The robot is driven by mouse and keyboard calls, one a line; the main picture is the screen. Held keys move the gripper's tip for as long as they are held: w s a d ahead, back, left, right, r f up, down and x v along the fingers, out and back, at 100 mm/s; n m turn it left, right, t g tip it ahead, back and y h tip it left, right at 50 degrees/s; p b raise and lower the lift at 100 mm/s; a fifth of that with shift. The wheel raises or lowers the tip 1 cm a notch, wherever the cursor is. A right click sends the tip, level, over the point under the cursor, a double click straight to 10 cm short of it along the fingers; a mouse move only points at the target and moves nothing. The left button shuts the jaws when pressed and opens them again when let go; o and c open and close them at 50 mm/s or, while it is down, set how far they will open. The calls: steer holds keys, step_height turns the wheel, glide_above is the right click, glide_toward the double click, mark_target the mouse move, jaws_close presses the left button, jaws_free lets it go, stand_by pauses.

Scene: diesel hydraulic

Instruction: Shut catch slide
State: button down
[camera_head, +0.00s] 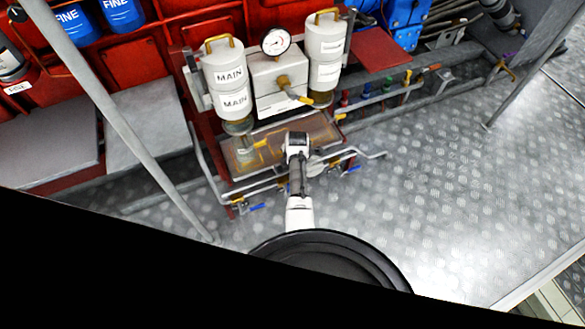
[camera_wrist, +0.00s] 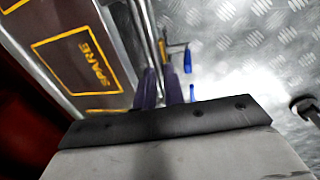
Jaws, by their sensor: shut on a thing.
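In the wrist view the two dark purple fingers of my gripper (camera_wrist: 161,76) are close together at the lower end of a narrow silver bar (camera_wrist: 147,28). They are shut on a thin part, mostly hidden between them. I cannot tell for sure whether this part is the catch slide. In the head view my arm's white end covers the fingers, over the right part of a brownish tray (camera_head: 240,163) below the canisters. No separate catch slide can be made out there.
A panel marked SPARE (camera_wrist: 80,62) lies left of the fingers. A blue valve handle (camera_wrist: 188,60) stands close on their right. White MAIN canisters (camera_head: 230,85) and a gauge (camera_head: 276,41) rise behind the tray. Pipes edge it. Open metal floor (camera_head: 440,190) lies right.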

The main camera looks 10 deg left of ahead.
steer(key=shift+w+a+r, duration=0.2)
steer(key=shift+w, duration=0.1)
steer(key=c, duration=1.5)
jaws_free()
steer(key=shift+f, duration=0.15)
steer(key=shift+s, duration=0.1)
step_height(320, 180, up, 14)
steer(key=s+d+p, duration=0.1)
steer(key=s+p, duration=0.1)
steer(key=shift+d+f, duration=0.2)
steer(key=shift+d, duration=0.1)
steer(key=shift+s, duration=0.1)
